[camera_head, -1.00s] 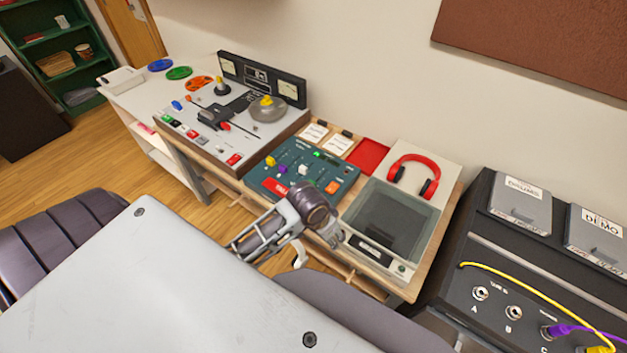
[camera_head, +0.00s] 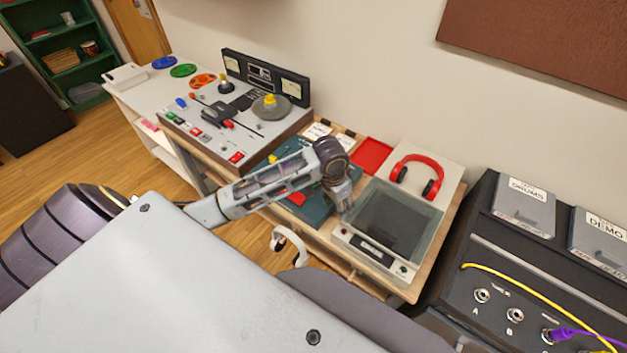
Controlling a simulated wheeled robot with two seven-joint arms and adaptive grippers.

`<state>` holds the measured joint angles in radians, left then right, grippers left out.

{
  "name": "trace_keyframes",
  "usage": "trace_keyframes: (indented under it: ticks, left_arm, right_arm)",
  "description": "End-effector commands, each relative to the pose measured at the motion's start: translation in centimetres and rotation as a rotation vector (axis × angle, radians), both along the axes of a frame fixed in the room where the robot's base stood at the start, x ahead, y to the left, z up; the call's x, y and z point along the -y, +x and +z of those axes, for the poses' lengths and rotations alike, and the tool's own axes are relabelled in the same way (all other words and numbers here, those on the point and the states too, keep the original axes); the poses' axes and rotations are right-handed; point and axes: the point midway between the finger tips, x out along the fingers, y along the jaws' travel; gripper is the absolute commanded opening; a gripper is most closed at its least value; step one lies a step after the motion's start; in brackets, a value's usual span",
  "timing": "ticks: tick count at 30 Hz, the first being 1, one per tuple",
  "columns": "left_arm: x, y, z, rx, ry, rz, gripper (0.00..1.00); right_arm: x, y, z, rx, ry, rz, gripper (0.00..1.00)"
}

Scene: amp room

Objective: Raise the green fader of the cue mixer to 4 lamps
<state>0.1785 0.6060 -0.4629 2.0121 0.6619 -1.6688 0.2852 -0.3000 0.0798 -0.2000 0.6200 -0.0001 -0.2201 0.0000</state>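The cue mixer (camera_head: 314,211) is a dark teal panel on the wooden desk, between the tape machine and a grey-lidded unit. My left arm crosses over it and hides most of its face. The green fader and the lamps are hidden behind the arm. My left gripper (camera_head: 345,207) points down at the mixer's right edge, beside the grey-lidded unit. Its fingers are small and seen edge-on, so I cannot tell their opening or any contact. My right gripper is not in view.
The tape machine (camera_head: 200,130) stands left of the mixer. The grey-lidded unit (camera_head: 395,222), red headphones (camera_head: 418,172) and a red tray (camera_head: 371,156) are to the right. A white curved object (camera_head: 290,243) is at the desk front. A dark patch cabinet (camera_head: 480,260) stands far right.

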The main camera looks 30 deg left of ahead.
Motion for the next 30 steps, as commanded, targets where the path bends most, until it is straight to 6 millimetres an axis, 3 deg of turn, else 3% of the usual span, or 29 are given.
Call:
trace_keyframes:
  ticks: [11,22,30]
  left_arm:
    - [-5.4,4.0,2.4,-0.065,0.057,0.085,0.48]
    - [-11.6,7.2,6.2,-0.12,0.091,0.219,0.48]
    - [-13.9,8.0,7.8,-0.14,0.095,0.276,0.48]
  right_arm:
    - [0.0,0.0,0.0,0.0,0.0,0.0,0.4]
    - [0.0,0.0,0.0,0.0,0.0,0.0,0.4]
    - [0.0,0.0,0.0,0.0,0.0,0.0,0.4]
